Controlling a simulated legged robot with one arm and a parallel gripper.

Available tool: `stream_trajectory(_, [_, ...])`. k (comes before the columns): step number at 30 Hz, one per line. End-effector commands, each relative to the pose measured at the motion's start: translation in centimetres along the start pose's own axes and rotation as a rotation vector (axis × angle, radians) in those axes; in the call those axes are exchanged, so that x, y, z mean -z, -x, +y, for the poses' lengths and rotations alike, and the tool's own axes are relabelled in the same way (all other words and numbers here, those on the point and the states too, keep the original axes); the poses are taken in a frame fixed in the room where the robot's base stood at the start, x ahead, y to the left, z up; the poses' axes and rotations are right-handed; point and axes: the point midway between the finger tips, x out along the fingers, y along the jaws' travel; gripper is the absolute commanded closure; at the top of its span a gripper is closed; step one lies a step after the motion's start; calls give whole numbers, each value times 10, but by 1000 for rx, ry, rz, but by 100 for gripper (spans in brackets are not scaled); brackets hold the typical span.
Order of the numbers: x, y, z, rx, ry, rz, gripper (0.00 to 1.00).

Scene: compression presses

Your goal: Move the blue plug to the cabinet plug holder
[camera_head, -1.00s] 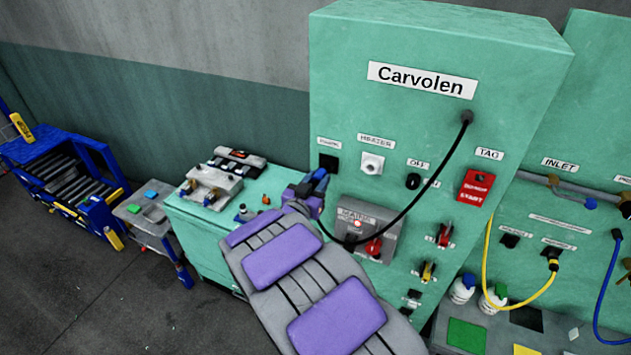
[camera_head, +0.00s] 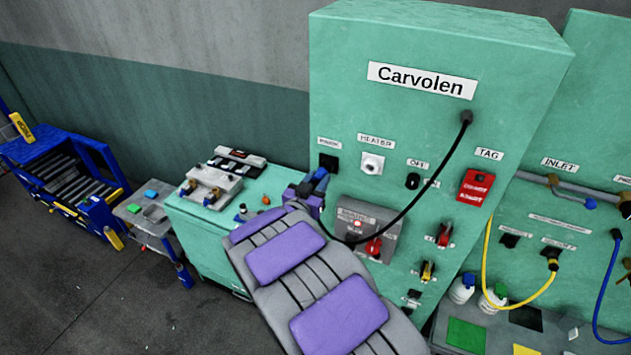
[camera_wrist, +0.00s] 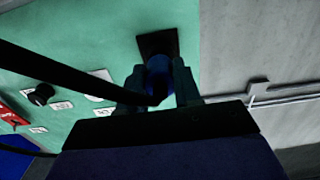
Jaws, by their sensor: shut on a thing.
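The blue plug (camera_head: 321,180) is between the fingers of my gripper (camera_head: 312,192), right in front of the black square holder (camera_head: 328,162) at the left edge of the green Carvolen cabinet (camera_head: 430,120). In the wrist view my gripper (camera_wrist: 158,88) is shut on the blue plug (camera_wrist: 158,70). The plug's front end meets the dark holder (camera_wrist: 158,42); how deep it sits in it cannot be told. A black cable (camera_head: 425,190) runs from the cabinet's upper right down to the plug, passing behind my arm.
A heater knob (camera_head: 372,163), a black switch (camera_head: 412,181), a red tag (camera_head: 476,186) and a grey panel with a red handle (camera_head: 373,246) are on the cabinet face. A green side table (camera_head: 200,232) stands left of my gripper. Floor at the lower left is clear.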

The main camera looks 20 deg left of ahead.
Motion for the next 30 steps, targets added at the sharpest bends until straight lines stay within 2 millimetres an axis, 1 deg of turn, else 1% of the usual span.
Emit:
stream_trajectory(28, [0, -21, 0, 0, 1, 1, 99])
stream_trajectory(29, [0, -21, 0, 0, 1, 1, 66])
stream_trajectory(30, [0, -21, 0, 0, 1, 1, 62])
